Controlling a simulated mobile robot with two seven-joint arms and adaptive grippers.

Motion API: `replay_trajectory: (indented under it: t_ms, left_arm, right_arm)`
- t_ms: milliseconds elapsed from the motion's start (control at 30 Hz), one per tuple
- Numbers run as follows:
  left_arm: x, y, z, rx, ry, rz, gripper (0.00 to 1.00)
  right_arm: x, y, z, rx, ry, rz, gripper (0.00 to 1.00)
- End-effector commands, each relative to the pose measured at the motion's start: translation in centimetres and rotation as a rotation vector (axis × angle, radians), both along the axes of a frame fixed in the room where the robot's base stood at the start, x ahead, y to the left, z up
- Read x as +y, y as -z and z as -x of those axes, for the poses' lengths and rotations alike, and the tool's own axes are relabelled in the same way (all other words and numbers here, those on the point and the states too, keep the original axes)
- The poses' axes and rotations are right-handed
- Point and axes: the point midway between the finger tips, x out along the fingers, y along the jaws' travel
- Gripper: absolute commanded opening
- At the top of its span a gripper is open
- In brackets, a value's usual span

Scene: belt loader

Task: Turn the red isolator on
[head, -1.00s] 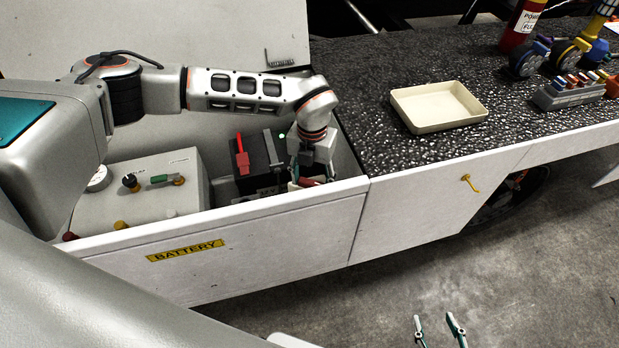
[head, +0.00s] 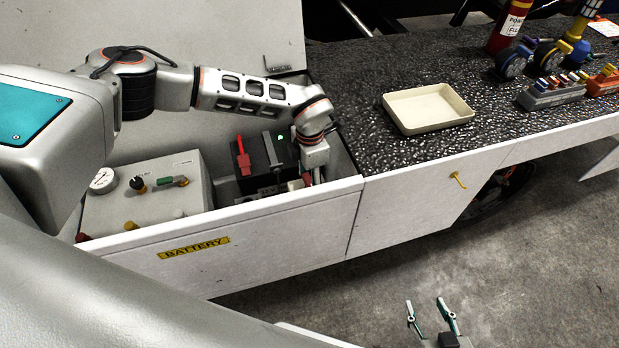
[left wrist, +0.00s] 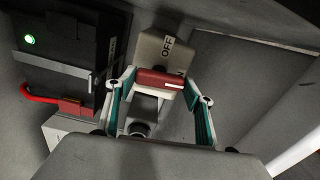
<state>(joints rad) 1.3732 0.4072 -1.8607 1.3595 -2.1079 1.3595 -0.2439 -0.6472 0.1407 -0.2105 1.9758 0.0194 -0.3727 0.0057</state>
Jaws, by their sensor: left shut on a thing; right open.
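The red isolator handle (left wrist: 160,78) is a short red bar with a white mark near one end, on a beige isolator box (left wrist: 152,46) in the battery bay. The box carries an "OFF" label; a second label beside the handle is mostly covered. My left gripper (left wrist: 161,88) is shut on the red handle, one teal-padded finger at each end. In the head view my left gripper (head: 309,178) reaches down into the bay's right end, and the front wall hides part of the isolator. My right gripper (head: 432,304) is open and empty above the floor.
A black battery unit (head: 262,160) with a red connector and green light stands just left of the isolator. Further left is a grey control box (head: 150,195) with gauge and knobs. The bay's front wall (head: 270,245) is close. A beige tray (head: 428,108) lies on the dark top.

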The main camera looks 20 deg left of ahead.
Motion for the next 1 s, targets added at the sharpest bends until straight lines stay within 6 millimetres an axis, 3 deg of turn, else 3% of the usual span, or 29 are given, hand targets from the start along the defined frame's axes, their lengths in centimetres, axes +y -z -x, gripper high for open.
replay_trajectory:
  t_ms: [300, 800, 833, 867, 1000]
  left_arm:
    - [0.04, 0.09, 0.14, 0.003, 0.100, -0.002, 0.31]
    - [0.01, 0.13, 0.15, 0.002, 0.119, -0.001, 0.31]
    - [0.01, 0.13, 0.15, 0.002, 0.118, -0.001, 0.60]
    - [0.01, 0.13, 0.15, 0.002, 0.118, -0.001, 0.68]
    - [0.01, 0.08, 0.10, 0.001, 0.117, 0.000, 0.69]
  right_arm:
    - [-0.01, -0.49, -0.28, -0.007, 0.002, -0.003, 0.45]
    - [-0.05, -0.40, -0.25, -0.004, 0.002, -0.001, 0.45]
    - [-0.05, -0.40, -0.25, -0.004, 0.002, -0.001, 0.45]
    - [-0.05, -0.40, -0.25, -0.004, 0.002, -0.001, 0.45]
    - [-0.05, -0.40, -0.25, -0.003, 0.002, -0.001, 0.45]
